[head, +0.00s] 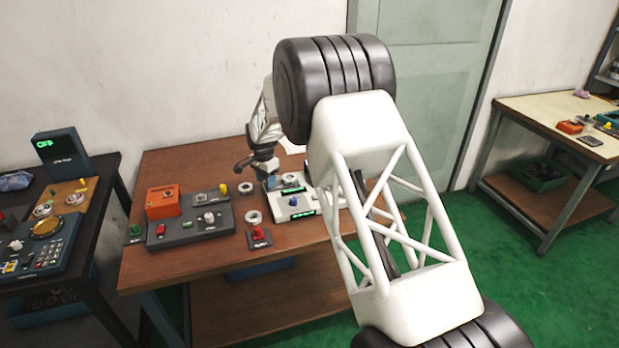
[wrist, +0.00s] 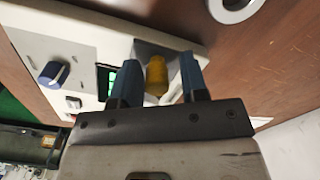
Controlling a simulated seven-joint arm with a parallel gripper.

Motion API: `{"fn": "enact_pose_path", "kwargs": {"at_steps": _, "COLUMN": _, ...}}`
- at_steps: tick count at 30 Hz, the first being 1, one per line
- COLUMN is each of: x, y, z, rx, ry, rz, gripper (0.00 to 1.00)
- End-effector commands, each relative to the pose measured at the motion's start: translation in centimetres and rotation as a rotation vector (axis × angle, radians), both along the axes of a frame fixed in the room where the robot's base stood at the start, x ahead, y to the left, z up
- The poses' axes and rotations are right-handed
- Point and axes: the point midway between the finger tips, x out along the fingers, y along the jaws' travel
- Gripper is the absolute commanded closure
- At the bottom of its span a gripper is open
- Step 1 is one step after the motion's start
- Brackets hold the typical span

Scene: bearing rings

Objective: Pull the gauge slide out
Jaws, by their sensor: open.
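In the wrist view a yellow knob (wrist: 157,76) stands on a grey plate (wrist: 172,52) at the end of a white gauge unit (wrist: 60,28). It looks like the handle of the gauge slide. My gripper (wrist: 165,68) is open, with one blue finger on each side of the knob. I cannot tell whether either finger touches it. The unit also has a dark blue knob (wrist: 54,73) and a green display (wrist: 109,80). In the head view my gripper (head: 264,167) is at the left end of the white gauge unit (head: 313,211), and hides the yellow handle.
A metal ring (head: 253,217) lies left of the unit, near a red knob on a dark base (head: 259,236). An orange box (head: 163,202) and a dark control panel (head: 190,228) stand further left. My arm covers the unit's right side. The brown table's (head: 165,265) front left is bare.

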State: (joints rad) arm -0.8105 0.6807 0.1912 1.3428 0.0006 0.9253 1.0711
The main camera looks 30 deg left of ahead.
Motion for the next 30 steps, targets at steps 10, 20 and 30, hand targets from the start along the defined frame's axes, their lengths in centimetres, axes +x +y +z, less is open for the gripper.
{"fn": "enact_pose_path", "kwargs": {"at_steps": 10, "x": 0.1, "y": -0.1, "z": 0.9, "rx": 0.000, "ry": 0.000, "rz": -0.001, "gripper": 0.60}}
{"fn": "enact_pose_path", "kwargs": {"at_steps": 20, "x": 0.1, "y": -0.1, "z": 2.7, "rx": -0.001, "ry": 0.000, "rz": -0.001, "gripper": 0.60}}
{"fn": "enact_pose_path", "kwargs": {"at_steps": 30, "x": 0.1, "y": -0.1, "z": 4.7, "rx": -0.001, "ry": 0.000, "rz": -0.001, "gripper": 0.60}}
